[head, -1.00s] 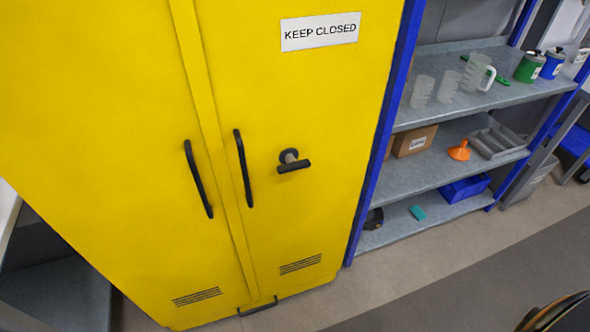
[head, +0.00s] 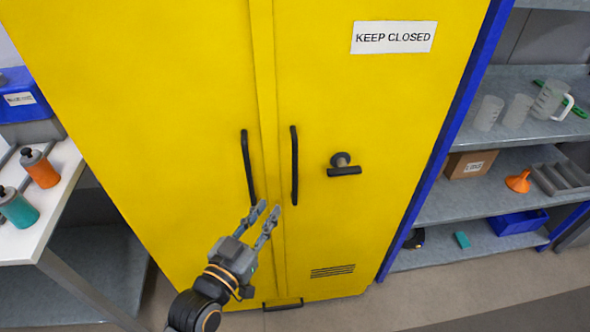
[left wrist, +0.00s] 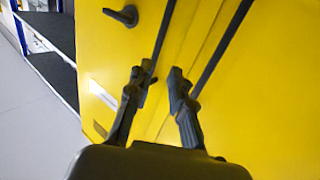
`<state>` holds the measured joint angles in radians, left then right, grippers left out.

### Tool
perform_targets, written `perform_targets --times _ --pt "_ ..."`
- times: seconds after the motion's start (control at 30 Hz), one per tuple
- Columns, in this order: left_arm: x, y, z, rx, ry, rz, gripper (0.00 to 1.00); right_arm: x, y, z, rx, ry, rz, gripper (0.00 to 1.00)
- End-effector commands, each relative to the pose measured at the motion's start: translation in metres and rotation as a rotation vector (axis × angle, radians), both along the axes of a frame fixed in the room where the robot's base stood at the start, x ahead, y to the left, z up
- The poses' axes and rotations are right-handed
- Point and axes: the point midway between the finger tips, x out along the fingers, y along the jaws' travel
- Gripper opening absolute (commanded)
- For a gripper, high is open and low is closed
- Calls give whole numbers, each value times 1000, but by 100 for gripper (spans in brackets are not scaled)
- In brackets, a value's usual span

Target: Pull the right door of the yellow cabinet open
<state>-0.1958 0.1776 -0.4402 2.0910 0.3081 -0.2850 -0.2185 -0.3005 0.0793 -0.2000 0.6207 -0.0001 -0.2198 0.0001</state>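The yellow cabinet (head: 190,90) stands shut in front of me. Its right door (head: 370,110) carries a black vertical handle (head: 294,165), a dark T-shaped latch (head: 343,165) and a KEEP CLOSED sign (head: 394,37). The left door's handle (head: 249,168) runs beside the centre seam. My left gripper (head: 267,209) is open near the lower ends of both handles. In the left wrist view its fingers (left wrist: 160,84) are apart, with the right door's handle (left wrist: 163,30) ending near one fingertip. I cannot tell whether they touch. My right gripper is out of view.
A white table (head: 60,205) with orange (head: 40,168) and teal bottles (head: 18,208) stands at left. A grey shelf with a blue post (head: 445,140) stands close on the right, holding beakers, a box and a blue bin (head: 518,222). The floor in front is clear.

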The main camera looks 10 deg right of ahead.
Motion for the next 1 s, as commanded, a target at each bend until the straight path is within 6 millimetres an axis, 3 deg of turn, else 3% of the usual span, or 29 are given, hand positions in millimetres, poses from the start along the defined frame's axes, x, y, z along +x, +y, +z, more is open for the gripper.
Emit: perform_targets --times 0.17,0.7,1.0 --pt "10 -8 8 -6 -13 -4 21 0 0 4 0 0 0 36" --pt "99 -63 8 -5 -11 -3 21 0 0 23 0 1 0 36" --pt "116 -73 6 -5 -11 -3 21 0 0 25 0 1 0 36"
